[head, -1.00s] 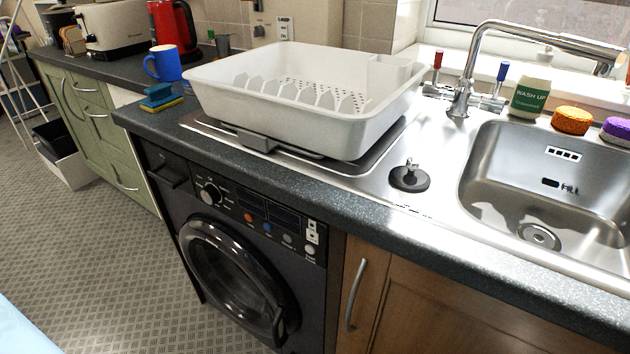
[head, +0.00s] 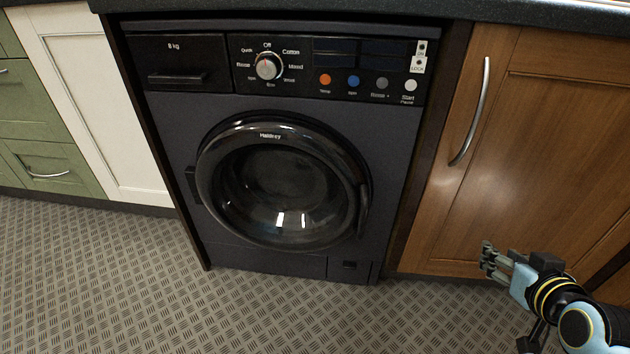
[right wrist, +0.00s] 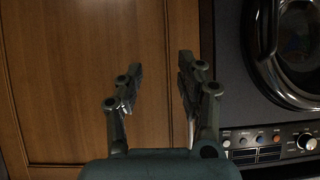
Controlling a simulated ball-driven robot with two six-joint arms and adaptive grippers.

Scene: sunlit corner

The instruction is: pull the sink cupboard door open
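The sink cupboard door (head: 545,150) is brown wood and shut, right of the washing machine. Its curved silver handle (head: 475,115) stands upright near the door's left edge. My right gripper (head: 489,259) is in front of the door's lower part, below the handle and apart from it. In the right wrist view my right gripper (right wrist: 158,75) is open with nothing between its fingers, and the wooden door (right wrist: 90,60) lies behind them. A thin bright strip of the handle (right wrist: 190,134) shows beside the right-hand finger, which partly hides it. My left gripper is not in view.
The dark washing machine (head: 225,115) stands directly left of the door, with a round glass door that is shut. The worktop edge (head: 330,10) runs above. White and green cupboard fronts are at left. The patterned floor (head: 270,310) is clear.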

